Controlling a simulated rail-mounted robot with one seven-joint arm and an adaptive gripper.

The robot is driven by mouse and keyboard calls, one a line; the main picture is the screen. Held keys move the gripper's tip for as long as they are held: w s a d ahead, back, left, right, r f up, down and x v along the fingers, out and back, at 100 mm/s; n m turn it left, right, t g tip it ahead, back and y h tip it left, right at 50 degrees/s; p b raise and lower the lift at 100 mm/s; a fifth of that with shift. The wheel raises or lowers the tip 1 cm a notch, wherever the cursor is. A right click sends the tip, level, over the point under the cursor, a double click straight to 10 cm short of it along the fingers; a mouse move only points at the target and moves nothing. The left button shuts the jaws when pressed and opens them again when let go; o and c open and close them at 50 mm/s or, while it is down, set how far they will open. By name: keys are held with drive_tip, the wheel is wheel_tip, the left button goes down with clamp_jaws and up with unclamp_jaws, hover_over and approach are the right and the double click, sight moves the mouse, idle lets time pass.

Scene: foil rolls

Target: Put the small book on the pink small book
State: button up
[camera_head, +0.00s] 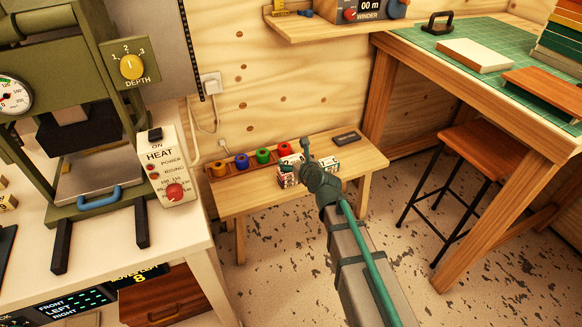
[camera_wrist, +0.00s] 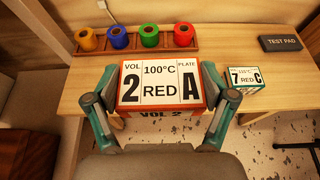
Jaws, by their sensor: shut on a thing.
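My gripper (camera_wrist: 158,84) is shut on a red-orange small book (camera_wrist: 160,113), with one finger on each side of it. A white label with "VOL 2", "100°C", "RED" and "PLATE A" faces the wrist camera. In the head view my gripper (camera_head: 306,163) is over the low wooden bench and partly hides the held book (camera_head: 286,180). Whether the book touches the bench is unclear. A smaller teal-edged block or book (camera_wrist: 243,79) labelled "7 RED C" lies on the bench to the right. No clearly pink book can be made out.
A rack of several coloured foil rolls (camera_wrist: 118,37) and a dark test pad (camera_wrist: 283,43) lie on the bench (camera_head: 238,201). A heat press (camera_head: 95,178) stands left. The right worktable holds a cream book (camera_head: 475,54), an orange-brown book (camera_head: 548,91) and a stack (camera_head: 562,42).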

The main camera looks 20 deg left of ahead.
drive_tip(key=w+a+f, duration=0.1)
drive_tip(key=w+f, duration=0.1)
drive_tip(key=w+a+f+b, duration=0.1)
drive_tip(key=w, duration=0.1)
drive_tip(key=w+a+f+b, duration=0.1)
drive_tip(key=w+a+f, duration=0.1)
drive_tip(key=shift+w+f, duration=0.35)
drive_tip(key=shift+w+a+f+b, duration=0.25)
drive_tip(key=shift+w+f+b, duration=0.15)
drive_tip(key=shift+f, duration=0.2)
drive_tip(key=f, duration=0.1)
drive_tip(key=f+b, duration=0.1)
drive_tip(key=w+f+b, duration=0.1)
drive_tip(key=shift+a+f, duration=0.25)
drive_tip(key=shift+f, duration=0.1)
drive_tip(key=shift+s+f, duration=0.1)
drive_tip(key=shift+f, duration=0.1)
drive_tip(key=shift+f, duration=0.2)
drive_tip(key=o, duration=1)
drive_tip(key=shift+o, duration=0.2)
